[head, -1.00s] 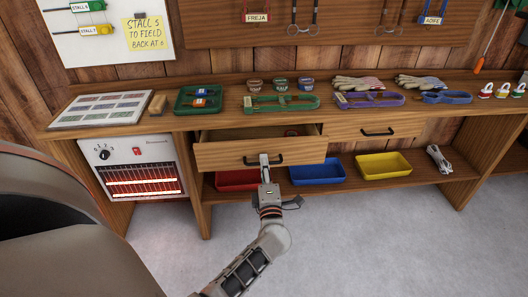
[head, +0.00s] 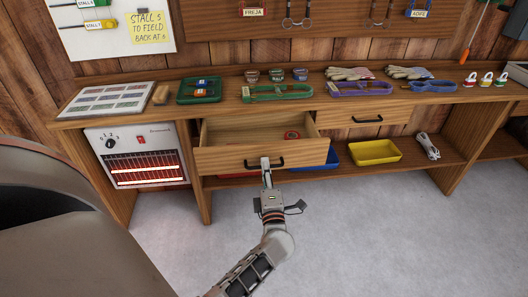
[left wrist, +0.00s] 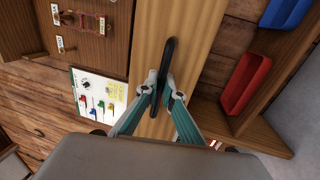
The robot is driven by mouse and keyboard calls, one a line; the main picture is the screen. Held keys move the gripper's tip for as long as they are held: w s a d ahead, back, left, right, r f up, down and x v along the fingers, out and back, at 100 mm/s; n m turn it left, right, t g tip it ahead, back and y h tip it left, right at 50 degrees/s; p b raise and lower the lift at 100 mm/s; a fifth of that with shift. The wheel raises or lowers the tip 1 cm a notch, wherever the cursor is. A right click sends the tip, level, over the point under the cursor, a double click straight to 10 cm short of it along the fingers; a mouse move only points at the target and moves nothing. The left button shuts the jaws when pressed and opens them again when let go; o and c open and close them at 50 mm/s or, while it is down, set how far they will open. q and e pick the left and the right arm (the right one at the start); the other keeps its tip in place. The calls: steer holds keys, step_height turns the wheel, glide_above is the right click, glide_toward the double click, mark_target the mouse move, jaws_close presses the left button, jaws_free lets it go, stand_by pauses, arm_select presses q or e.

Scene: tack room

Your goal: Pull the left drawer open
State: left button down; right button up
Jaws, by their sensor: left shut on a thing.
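The left drawer (head: 230,158) is a wooden drawer under the bench top, and it stands well out of the bench with its inside showing. A red ring-shaped roll (head: 291,135) lies inside it at the right. Its black bar handle (head: 281,162) is on the front face. My left gripper (head: 265,165) is shut on the handle. In the left wrist view the two fingers of my left gripper (left wrist: 163,92) close around the black handle (left wrist: 170,62). My right gripper is not in view.
The right drawer (head: 391,117) is shut. A heater (head: 140,155) with glowing bars stands left of the open drawer. A yellow tray (head: 374,152) and a partly hidden blue tray (head: 328,160) sit on the lower shelf. The grey floor (head: 400,230) in front is clear.

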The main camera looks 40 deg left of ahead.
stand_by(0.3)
arm_select(q)
steer(key=c, duration=2.2)
jaws_free()
steer(key=shift+s+d, duration=0.1)
steer(key=shift+d, duration=0.05)
steer(key=v, duration=0.7)
steer(key=shift+s+d, duration=0.1)
